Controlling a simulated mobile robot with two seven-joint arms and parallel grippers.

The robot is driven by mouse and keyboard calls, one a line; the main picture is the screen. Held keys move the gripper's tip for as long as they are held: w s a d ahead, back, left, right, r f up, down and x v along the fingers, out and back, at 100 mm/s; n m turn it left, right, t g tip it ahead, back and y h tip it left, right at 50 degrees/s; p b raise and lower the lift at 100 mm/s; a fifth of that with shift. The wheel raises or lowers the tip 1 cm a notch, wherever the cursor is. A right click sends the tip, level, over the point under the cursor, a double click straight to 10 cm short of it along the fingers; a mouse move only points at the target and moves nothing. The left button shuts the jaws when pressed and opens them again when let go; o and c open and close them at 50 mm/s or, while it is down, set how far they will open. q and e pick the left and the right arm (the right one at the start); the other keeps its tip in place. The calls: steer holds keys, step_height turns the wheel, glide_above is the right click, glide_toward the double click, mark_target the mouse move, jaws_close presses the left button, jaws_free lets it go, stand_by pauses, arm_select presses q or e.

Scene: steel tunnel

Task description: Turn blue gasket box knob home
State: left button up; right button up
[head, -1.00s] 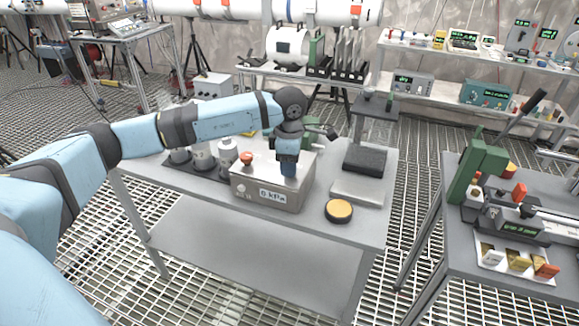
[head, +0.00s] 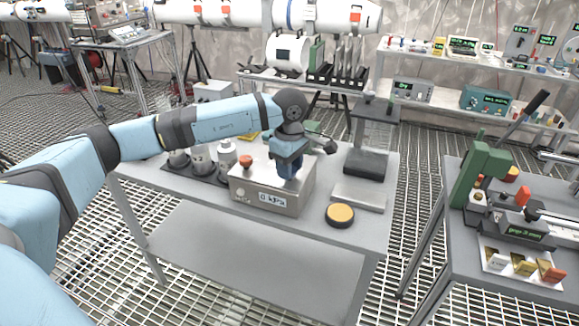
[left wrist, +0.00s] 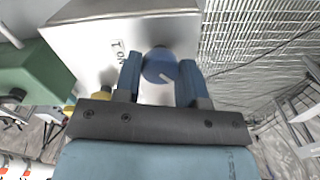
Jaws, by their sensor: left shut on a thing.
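The gasket box (head: 262,199) is a steel box with a display reading 0 kPa, on the middle table. My left gripper (head: 288,172) points down onto its top and hides the knob in the head view. In the left wrist view, the blue knob (left wrist: 159,66) sits on the box top (left wrist: 90,40), between the two blue fingers of my left gripper (left wrist: 160,80), which is shut on it. A white pointer line on the knob slants toward the lower right of that view. Small dark lettering is on the box beside the left finger. My right gripper is not in view.
Several grey canisters (head: 202,160) are to the left. A yellow-topped puck (head: 340,214) and a stand with a dark block (head: 366,163) are to the right. Bare tabletop lies in front.

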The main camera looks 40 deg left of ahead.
arm_select(q)
steer(key=o, duration=0.9)
step_height(320, 180, up, 14)
steer(key=shift+f+p, duration=0.1)
steer(key=shift+p, duration=0.5)
